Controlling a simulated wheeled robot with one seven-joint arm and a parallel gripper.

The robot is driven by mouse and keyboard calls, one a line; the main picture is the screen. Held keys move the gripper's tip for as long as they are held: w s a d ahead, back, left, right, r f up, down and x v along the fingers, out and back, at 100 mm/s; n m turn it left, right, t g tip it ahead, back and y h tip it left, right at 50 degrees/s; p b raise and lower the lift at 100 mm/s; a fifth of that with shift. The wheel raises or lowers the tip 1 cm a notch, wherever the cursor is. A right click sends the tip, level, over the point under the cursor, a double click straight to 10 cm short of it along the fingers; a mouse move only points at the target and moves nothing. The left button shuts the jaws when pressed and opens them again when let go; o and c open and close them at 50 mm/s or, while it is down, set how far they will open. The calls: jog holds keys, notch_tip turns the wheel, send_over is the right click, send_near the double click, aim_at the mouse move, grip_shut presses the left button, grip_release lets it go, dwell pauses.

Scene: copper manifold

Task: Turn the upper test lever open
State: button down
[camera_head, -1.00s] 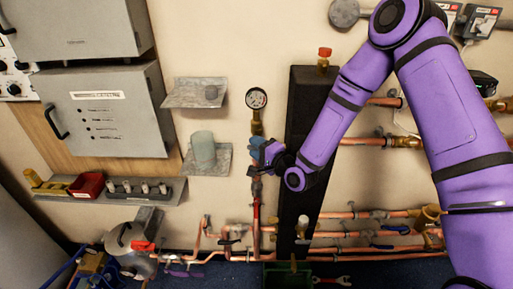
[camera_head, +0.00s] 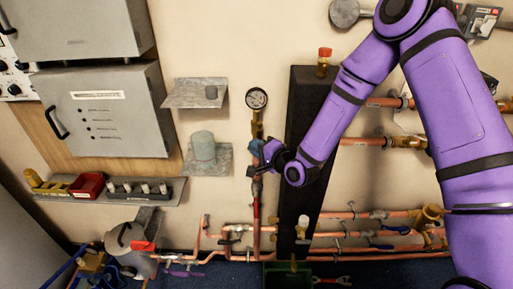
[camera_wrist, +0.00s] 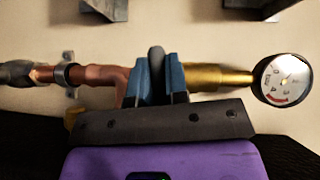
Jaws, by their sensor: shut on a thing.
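My gripper (camera_wrist: 158,82) is shut on the upper test lever (camera_wrist: 156,58), a dark rounded handle whose end shows between the blue fingers in the wrist view. The lever sits on a vertical copper and brass test pipe below a round white pressure gauge (camera_head: 256,98). The gauge also shows at the right of the wrist view (camera_wrist: 285,79). In the head view my gripper (camera_head: 262,155) is at the pipe, and the fingers and wrist hide most of the lever and valve. The lever's exact angle cannot be told.
A tall dark insulated column (camera_head: 305,150) stands just right of the pipe, behind my arm. Small grey shelves (camera_head: 196,102) are on the wall to the left. Horizontal copper pipes (camera_head: 350,235) with valves run low across the wall. A grey cabinet (camera_head: 115,140) is at far left.

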jog(key=n+g+h, duration=0.1)
jog(key=n+h, duration=0.1)
jog(key=shift+n+g+h, duration=0.3)
jog(key=shift+h, duration=0.1)
jog(key=n+h, duration=0.1)
jog(key=h, duration=0.1)
jog(key=shift+a+n+g+h, duration=0.1)
jog(key=shift+n+g+h, duration=0.3)
jog(key=n+h, duration=0.2)
jog(key=h, duration=0.1)
jog(key=shift+g, duration=0.3)
jog(key=shift+n+h, duration=0.6)
jog(key=shift+h, duration=0.8)
jog(key=c, duration=1.1)
grip_release()
